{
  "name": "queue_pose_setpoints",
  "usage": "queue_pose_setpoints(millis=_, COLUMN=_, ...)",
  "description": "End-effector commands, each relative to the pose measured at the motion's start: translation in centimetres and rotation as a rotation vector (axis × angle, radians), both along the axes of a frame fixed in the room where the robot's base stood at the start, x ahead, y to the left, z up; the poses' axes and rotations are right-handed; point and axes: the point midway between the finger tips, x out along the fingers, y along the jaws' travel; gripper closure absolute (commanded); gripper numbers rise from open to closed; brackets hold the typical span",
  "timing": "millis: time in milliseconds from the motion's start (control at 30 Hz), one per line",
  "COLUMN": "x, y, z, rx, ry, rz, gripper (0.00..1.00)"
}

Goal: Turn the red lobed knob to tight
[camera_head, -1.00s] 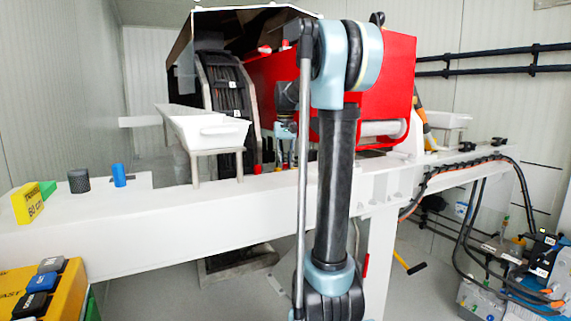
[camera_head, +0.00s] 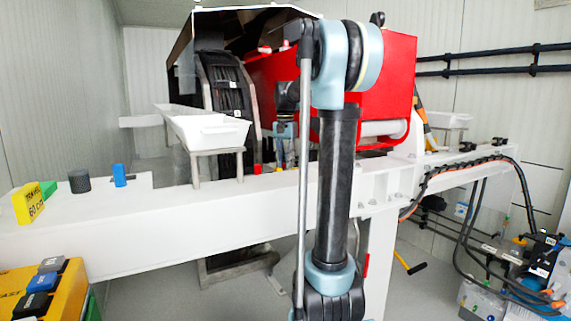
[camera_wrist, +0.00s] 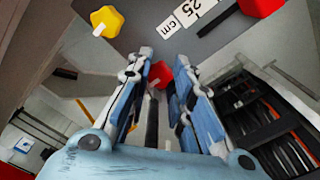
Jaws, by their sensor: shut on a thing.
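In the wrist view, a red lobed knob (camera_wrist: 160,73) shows between the fingertips of my gripper (camera_wrist: 163,66). The two blue-and-white fingers stand on either side of it, and my gripper is shut on it. The fingers hide part of the knob, so its turned angle cannot be told. In the head view, my gripper (camera_head: 284,132) hangs fingers-down in front of the machine, left of my upright arm link. It is small there, and the held knob cannot be made out.
In the wrist view, a yellow lobed knob (camera_wrist: 107,21) is at upper left and another red knob (camera_wrist: 261,5) at upper right. A "25 cm" label (camera_wrist: 192,11) lies between them. In the head view, a white trough (camera_head: 208,131) and white beam (camera_head: 130,224) stand left of my gripper.

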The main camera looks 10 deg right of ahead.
Motion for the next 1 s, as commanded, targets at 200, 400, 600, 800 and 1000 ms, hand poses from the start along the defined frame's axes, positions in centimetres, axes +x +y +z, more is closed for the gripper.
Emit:
queue_pose_setpoints(millis=200, x=0.37, y=0.08, z=0.14, rx=0.002, ry=-0.008, rz=-0.005, gripper=1.0)
queue_pose_setpoints(millis=400, x=0.37, y=0.09, z=0.14, rx=0.002, ry=-0.008, rz=-0.004, gripper=1.0)
queue_pose_setpoints(millis=600, x=0.23, y=0.06, z=0.09, rx=0.001, ry=-0.005, rz=-0.004, gripper=0.57)
queue_pose_setpoints(millis=800, x=0.12, y=0.03, z=0.06, rx=0.001, ry=-0.003, rz=-0.005, gripper=0.57)
queue_pose_setpoints(millis=1000, x=0.11, y=0.02, z=1.04, rx=0.001, ry=-0.002, rz=-0.005, gripper=0.57)
